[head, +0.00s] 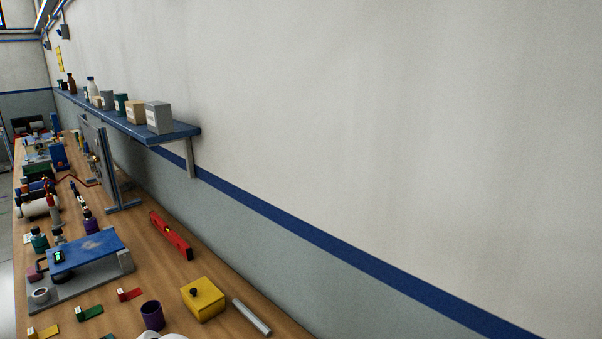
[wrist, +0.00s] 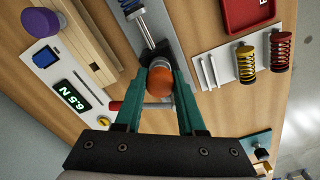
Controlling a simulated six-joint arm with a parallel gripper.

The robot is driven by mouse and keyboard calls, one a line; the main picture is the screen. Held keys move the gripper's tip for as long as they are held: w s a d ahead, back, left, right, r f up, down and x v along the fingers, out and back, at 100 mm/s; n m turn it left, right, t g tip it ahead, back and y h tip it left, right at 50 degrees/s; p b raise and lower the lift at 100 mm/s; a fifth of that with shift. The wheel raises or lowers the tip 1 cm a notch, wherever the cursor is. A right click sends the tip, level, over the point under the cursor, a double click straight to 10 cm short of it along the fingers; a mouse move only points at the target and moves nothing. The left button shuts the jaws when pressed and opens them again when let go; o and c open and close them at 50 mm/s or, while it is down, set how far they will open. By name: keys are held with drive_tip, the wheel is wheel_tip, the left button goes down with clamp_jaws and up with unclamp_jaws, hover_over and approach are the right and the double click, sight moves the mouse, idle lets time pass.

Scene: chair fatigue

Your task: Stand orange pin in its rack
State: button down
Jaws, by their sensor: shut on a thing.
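In the wrist view my gripper (wrist: 160,88) has its two teal fingers shut on a rounded orange piece, which I take to be the orange pin (wrist: 159,79). Only its orange end shows clearly. Its far end is hidden, and I cannot tell whether it touches what lies beyond. A white board (wrist: 222,98) on the right carries two thin grey pins and red and yellow coil springs. I cannot tell whether this board is the pin's rack. In the head view I cannot make out the gripper or the orange pin.
A metal bar with a spring (wrist: 148,32) lies just beyond the gripper. A force readout (wrist: 71,96) is at left, near a purple cylinder (wrist: 42,22). A red tray (wrist: 246,14) is at upper right. The head view shows a yellow box (head: 204,301) and red level (head: 171,236).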

drive_tip(key=shift+r, duration=2.85)
drive_tip(key=shift+r, duration=2)
drive_tip(key=shift+r, duration=0.1)
wheel_tip(320, 180, up, 6)
drive_tip(key=shift+f, duration=0.1)
drive_tip(key=w+d+f, duration=0.1)
drive_tip(key=w+d, duration=0.2)
drive_tip(key=d, duration=0.6)
drive_tip(key=shift+w+d, duration=0.35)
drive_tip(key=shift+w, duration=0.05)
